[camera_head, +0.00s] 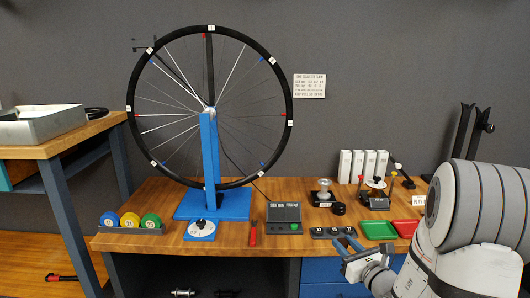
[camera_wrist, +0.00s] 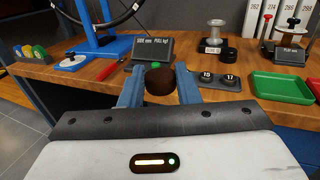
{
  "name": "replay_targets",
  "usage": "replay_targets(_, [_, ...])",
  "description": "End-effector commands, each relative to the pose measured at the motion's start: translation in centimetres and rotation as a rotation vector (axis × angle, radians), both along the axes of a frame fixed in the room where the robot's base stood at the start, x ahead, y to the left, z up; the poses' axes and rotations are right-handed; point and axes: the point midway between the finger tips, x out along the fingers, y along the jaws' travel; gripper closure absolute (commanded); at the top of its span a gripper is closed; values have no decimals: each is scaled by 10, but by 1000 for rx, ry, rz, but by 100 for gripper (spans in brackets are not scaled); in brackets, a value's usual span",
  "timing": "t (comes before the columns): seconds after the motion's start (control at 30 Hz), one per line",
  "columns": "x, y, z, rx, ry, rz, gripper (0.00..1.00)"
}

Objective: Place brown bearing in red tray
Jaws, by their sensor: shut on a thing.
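A dark brown round bearing (camera_wrist: 160,81) sits between the two blue fingers of my gripper (camera_wrist: 160,76) in the wrist view. The fingers are shut on it. In the head view my gripper (camera_head: 345,245) is near the bench's front edge, left of the trays; I cannot make out the bearing there. The red tray (camera_head: 405,228) lies on the bench, right of the green tray (camera_head: 378,230) and partly hidden by my arm.
A dark holder with numbered round pieces (camera_head: 332,232) lies left of the green tray. A grey box with a green button (camera_head: 284,217), a red-handled tool (camera_head: 253,233) and a wheel on a blue stand (camera_head: 210,165) are farther left. White boxes (camera_head: 363,166) stand behind.

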Motion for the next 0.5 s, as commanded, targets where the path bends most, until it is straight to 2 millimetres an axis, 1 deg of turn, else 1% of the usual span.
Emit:
replay_targets(0.03, [2,8,-16,3,9,20,92])
replay_targets(0.2, [2,36,-64,6,7,84,92])
replay_targets(0.43, [-5,67,-115,9,3,142,92])
replay_targets(0.47, [-6,70,-120,8,0,148,92])
replay_targets(0.5, [-7,73,-120,7,-2,152,92])
